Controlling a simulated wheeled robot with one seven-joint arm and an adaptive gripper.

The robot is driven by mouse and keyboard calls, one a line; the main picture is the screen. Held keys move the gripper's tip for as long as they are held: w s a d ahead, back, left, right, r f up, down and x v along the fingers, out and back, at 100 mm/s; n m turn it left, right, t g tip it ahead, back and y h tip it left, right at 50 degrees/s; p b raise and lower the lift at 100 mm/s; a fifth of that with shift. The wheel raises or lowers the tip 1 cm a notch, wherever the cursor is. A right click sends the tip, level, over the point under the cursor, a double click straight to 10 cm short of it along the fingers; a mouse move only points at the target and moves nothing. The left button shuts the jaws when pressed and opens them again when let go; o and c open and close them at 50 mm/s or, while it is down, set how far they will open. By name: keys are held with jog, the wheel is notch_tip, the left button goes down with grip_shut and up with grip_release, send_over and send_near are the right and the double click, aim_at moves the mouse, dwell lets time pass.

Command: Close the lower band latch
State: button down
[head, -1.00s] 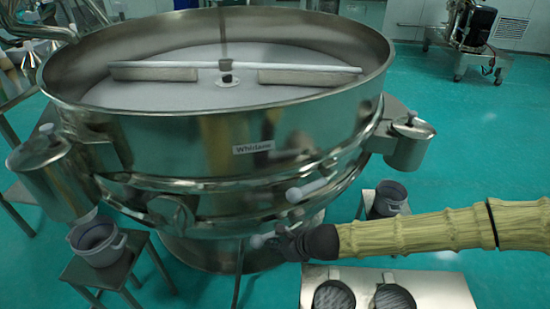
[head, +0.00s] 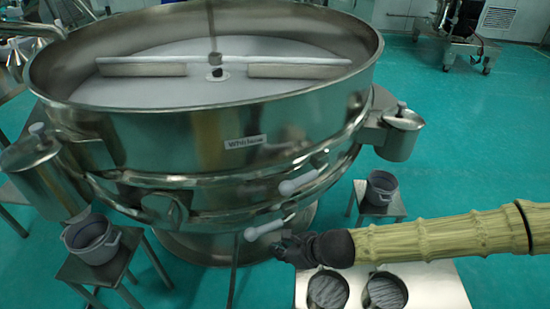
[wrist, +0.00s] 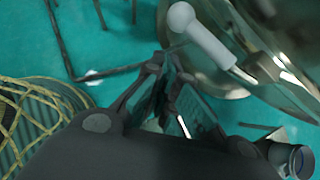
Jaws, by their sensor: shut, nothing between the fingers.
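The lower band latch shows as a light grey handle (head: 264,230) on the lower right side of the steel sieve (head: 150,195). In the wrist view its pale handle with a round knob (wrist: 203,38) points up and left from the steel band. My gripper (head: 283,250) is just below and right of this handle in the head view. Its fingers (wrist: 172,92) are shut and empty, and a gap shows between them and the handle in the wrist view. The latch's inner joint is small and hard to make out in the head view.
A second, similar handle (head: 302,180) sits on the band above. A steel stand with two round pots (head: 328,290) is below my arm. Small stools with grey pots stand left (head: 92,240) and right (head: 381,188).

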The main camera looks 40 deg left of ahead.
jog(key=d+r, duration=0.1)
jog(key=r, duration=0.1)
jog(key=s+d+r, duration=0.1)
jog(key=d+r, duration=0.1)
jog(key=shift+s+d+r, duration=0.1)
jog(key=shift+s+d, duration=0.1)
jog(key=shift+d, duration=0.1)
dwell(0.4)
jog(key=s+d+f+n+h+p, duration=0.1)
jog(key=d+f+n+h, duration=0.15)
jog(key=d+f, duration=0.45)
jog(key=s+d+f+n+h+p, duration=0.1)
jog(key=s+d+f+n+p, duration=0.15)
jog(key=d, duration=0.75)
jog(key=s+d+f+n+h+p, duration=0.1)
jog(key=d+f+n+h, duration=0.15)
jog(key=d+f, duration=0.5)
jog(key=s+d+n+h+p, duration=0.1)
jog(key=d+n, duration=0.3)
jog(key=d, duration=0.9)
jog(key=s+d+r+n+t+h+p, duration=0.1)
jog(key=s+d+n, duration=0.2)
jog(key=d, duration=0.9)
jog(key=shift+s+d+n+h+p, duration=0.3)
jog(key=shift+d+n+p, duration=0.1)
jog(key=shift+n, duration=0.45)
